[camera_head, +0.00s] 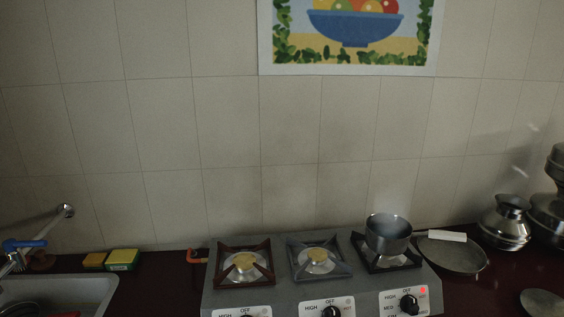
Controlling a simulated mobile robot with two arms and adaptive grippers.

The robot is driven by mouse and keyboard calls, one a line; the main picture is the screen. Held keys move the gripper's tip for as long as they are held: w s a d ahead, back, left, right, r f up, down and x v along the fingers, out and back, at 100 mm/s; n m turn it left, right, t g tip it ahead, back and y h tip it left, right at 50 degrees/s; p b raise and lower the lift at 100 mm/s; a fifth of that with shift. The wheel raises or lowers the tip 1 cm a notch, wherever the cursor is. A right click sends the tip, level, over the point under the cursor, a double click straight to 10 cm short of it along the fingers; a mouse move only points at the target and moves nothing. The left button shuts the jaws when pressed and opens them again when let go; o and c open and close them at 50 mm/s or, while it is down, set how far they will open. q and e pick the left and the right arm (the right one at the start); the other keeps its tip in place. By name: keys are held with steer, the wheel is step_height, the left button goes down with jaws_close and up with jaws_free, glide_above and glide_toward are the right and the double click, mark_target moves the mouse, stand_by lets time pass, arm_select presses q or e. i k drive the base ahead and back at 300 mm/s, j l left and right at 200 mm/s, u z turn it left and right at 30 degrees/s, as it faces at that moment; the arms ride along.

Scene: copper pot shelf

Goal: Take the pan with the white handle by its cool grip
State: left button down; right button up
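A grey metal saucepan (388,236) stands upright on the right burner of the stove. A thin dark rod appears to run from its right side to a white grip (445,236), which points right, past the stove's edge. The grip overlaps the far rim of a flat dark pan (458,258) on the counter; I cannot tell whether they touch. The inside of the saucepan is mostly hidden. Neither of my grippers is in view.
The grey stove (285,293) has two empty burners at left and middle; a red light (422,290) glows by the right knob (408,304). Metal pots (504,226) crowd the right. A sink (60,290), blue-handled tap (22,245) and sponges (122,260) are at left. The tiled wall stands close behind.

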mark_target(389, 230)
steer(key=l+z, duration=0.15)
steer(key=l, duration=0.5)
steer(key=i+l+z, duration=0.2)
steer(key=l, duration=0.5)
steer(key=k, duration=0.1)
